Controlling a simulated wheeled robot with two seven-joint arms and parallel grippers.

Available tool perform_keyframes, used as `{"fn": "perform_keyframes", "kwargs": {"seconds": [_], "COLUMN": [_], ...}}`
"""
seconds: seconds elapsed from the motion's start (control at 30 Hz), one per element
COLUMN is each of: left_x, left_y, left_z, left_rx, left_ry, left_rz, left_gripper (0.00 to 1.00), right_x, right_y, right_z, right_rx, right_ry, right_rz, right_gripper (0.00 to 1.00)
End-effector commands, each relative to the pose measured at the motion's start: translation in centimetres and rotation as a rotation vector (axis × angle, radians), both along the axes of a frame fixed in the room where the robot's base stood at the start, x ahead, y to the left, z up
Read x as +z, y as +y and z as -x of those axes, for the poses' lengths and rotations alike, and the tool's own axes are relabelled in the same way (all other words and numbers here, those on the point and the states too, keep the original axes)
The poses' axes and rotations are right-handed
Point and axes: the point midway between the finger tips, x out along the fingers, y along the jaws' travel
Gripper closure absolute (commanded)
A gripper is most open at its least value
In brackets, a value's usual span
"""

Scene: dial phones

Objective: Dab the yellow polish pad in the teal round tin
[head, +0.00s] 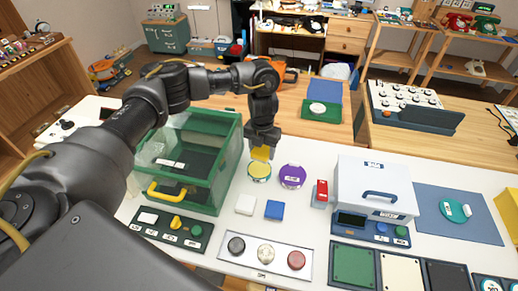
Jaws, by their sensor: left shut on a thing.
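My left gripper (262,143) is shut on the yellow polish pad (260,154). It holds the pad pointing down, just over the far edge of a round tin (259,171) with a teal-green rim and a pale yellowish top. The pad overlaps the tin's far rim in the picture; I cannot tell whether they touch. A purple round tin (292,175) stands close to the right of it. My right gripper is not in view.
A green-framed clear box (188,160) with a yellow handle stands close on the left. White (245,204) and blue (274,210) blocks lie in front of the tins. A white lidded case (374,186) stands to the right, beside a blue mat (480,225) with a teal disc (453,210).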

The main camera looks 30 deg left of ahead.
Motion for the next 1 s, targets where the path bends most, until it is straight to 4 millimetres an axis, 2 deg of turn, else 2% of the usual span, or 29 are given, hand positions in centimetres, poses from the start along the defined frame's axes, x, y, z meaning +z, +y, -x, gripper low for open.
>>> {"fn": "perform_keyframes", "kwargs": {"seconds": [0.1,0.2,0.47,0.67,1.0], "left_x": [-0.8,-1.0,-1.5,-2.8,-6.4], "left_y": [0.9,1.2,1.2,1.2,1.2], "left_z": [-0.1,-0.1,-0.1,-0.1,-0.1], "left_rx": [0.153,0.212,0.223,0.221,0.220], "left_ry": [0.001,-0.001,-0.001,-0.001,-0.001], "left_rz": [0.001,0.000,0.000,0.000,0.001], "left_gripper": [0.62,0.62,0.62,0.62,0.62], "right_x": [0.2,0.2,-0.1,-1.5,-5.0], "right_y": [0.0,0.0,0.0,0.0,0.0], "right_z": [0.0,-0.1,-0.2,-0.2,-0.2], "right_rx": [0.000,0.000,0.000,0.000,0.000], "right_ry": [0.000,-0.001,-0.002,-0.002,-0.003], "right_rz": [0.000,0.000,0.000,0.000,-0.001], "right_gripper": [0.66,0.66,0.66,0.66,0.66]}}
